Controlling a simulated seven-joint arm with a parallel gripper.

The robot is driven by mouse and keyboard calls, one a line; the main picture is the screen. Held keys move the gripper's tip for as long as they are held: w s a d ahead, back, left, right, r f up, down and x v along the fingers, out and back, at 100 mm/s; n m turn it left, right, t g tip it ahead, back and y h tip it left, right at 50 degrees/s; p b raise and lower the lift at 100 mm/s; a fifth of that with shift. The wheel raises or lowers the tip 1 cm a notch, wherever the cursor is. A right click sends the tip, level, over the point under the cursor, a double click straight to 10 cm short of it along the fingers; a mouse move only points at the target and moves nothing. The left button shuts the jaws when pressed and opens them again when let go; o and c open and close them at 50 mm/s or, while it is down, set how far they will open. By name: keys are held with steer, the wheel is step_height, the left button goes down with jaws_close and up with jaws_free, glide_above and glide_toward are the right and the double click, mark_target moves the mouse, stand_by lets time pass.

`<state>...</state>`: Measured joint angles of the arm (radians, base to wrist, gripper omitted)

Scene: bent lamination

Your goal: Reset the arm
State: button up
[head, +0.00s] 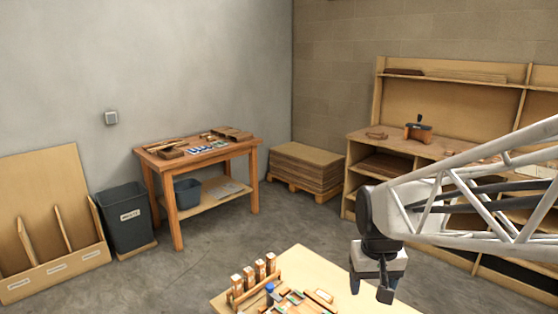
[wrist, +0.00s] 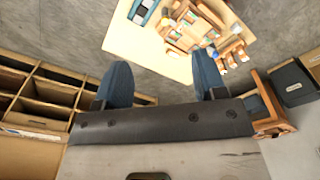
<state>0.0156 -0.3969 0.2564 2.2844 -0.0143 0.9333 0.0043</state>
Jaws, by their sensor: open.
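My gripper (head: 371,287) hangs from the white lattice arm at the right of the head view, above the right part of the near worktable (head: 385,305). In the wrist view my gripper (wrist: 162,82) shows two blue-grey fingers spread wide apart with nothing between them. The gripper is open and empty. The wooden items on the worktable lie left of the gripper in the head view, apart from it.
The worktable holds a rack of wooden blocks (head: 254,276) and a blue-capped bottle (head: 270,288). A workbench (head: 197,152), a bin (head: 125,217), a panel stack (head: 305,165) and shelving (head: 452,95) stand behind. The floor between is clear.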

steer(key=s+r+t, duration=0.1)
steer(key=s+r, duration=0.2)
steer(key=s, duration=1)
steer(key=shift+s+a+r+t, duration=0.25)
steer(key=shift+s+r+t, duration=0.05)
steer(key=shift+s+t, duration=0.1)
